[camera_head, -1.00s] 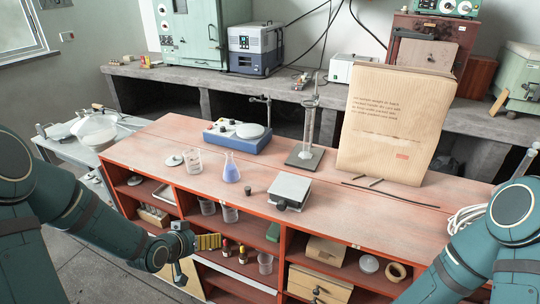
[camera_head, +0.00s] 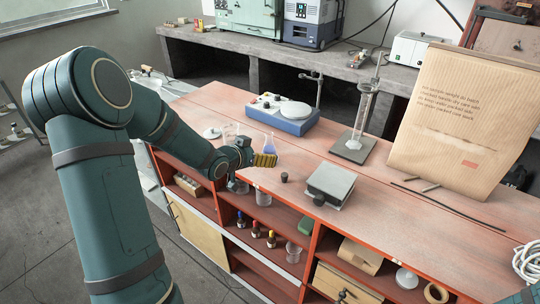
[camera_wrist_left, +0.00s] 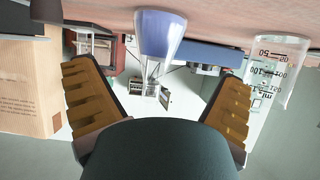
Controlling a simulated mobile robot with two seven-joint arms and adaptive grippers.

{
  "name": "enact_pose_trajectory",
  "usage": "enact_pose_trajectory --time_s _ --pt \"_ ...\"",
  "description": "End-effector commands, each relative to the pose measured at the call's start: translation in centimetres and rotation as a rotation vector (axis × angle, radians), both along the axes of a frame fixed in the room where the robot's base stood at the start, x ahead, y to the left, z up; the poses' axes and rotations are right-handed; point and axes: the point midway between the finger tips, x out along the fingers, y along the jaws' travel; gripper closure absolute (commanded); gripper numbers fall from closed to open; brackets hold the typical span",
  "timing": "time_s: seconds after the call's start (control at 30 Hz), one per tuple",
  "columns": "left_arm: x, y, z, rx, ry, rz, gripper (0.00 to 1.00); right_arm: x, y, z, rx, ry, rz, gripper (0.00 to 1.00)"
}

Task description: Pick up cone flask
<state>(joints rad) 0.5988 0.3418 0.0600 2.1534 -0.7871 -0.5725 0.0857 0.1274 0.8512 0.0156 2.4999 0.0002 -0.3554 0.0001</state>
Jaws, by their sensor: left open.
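The cone flask (camera_head: 269,144) holds blue-violet liquid and stands upright on the red-topped bench, near its front left. My left gripper (camera_head: 265,160) is just in front of the flask in the head view, with its yellow finger pads overlapping the flask's lower part. In the left wrist view the picture is upside down; the flask (camera_wrist_left: 160,38) shows between and beyond the two open yellow-padded fingers (camera_wrist_left: 160,100). The fingers do not touch it there. My right gripper is out of view.
A graduated beaker (camera_wrist_left: 280,70) stands close beside the flask, on the right in the wrist view. A small dark stopper (camera_head: 284,177) and a grey box device (camera_head: 331,184) stand to the right. A blue stirrer (camera_head: 284,114) is behind. Shelves lie below the bench top.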

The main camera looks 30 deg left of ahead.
Motion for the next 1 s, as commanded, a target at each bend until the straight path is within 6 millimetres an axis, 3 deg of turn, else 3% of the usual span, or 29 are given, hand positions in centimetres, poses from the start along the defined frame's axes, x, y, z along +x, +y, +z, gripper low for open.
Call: enact_pose_trajectory --time_s 0.23,0.53,0.83,1.0 --pt "1.6 -0.3 -0.8 -0.001 0.000 0.000 0.04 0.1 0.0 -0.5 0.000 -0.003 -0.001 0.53" --pt "5.1 -0.8 -2.5 0.000 0.001 -0.001 0.04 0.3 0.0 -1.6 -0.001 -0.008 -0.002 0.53" --pt "5.4 -0.8 -2.5 -0.001 0.000 0.000 0.04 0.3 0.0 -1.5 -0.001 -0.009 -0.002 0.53" --pt "5.4 -0.8 -2.5 -0.001 0.000 0.000 0.63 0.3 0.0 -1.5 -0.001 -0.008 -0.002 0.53"
